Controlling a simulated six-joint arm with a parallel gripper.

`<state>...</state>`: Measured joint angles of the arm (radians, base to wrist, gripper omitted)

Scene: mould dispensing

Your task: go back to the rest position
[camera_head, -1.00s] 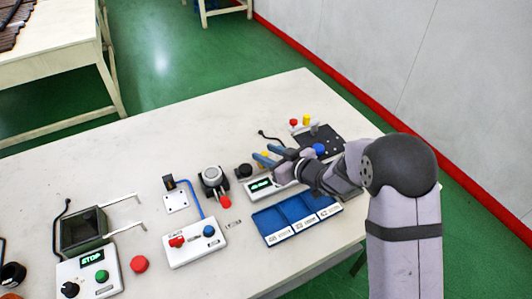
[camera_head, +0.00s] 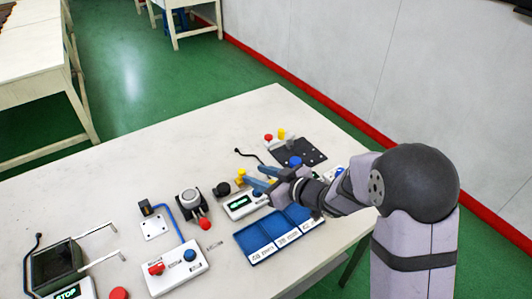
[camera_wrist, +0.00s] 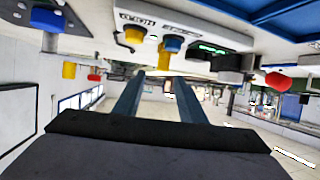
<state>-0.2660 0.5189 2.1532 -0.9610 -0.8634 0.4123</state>
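My gripper (camera_head: 262,178) reaches in from the right over the table, its two blue fingers pointing left. In the wrist view the fingers (camera_wrist: 158,98) stand apart with nothing between them, so it is open and empty. In the head view it hangs close to a white control box (camera_head: 240,207) with a green display and a blue button. A yellow part (camera_head: 240,176) shows just past the fingertips. The gap to these things is hard to judge.
A blue compartment tray (camera_head: 262,254) lies in front of the gripper. A box with red and blue buttons (camera_head: 176,268) and a round device (camera_head: 190,199) stand to the left. A dark perforated plate (camera_head: 303,150) lies behind. The table's far left part (camera_head: 150,150) is clear.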

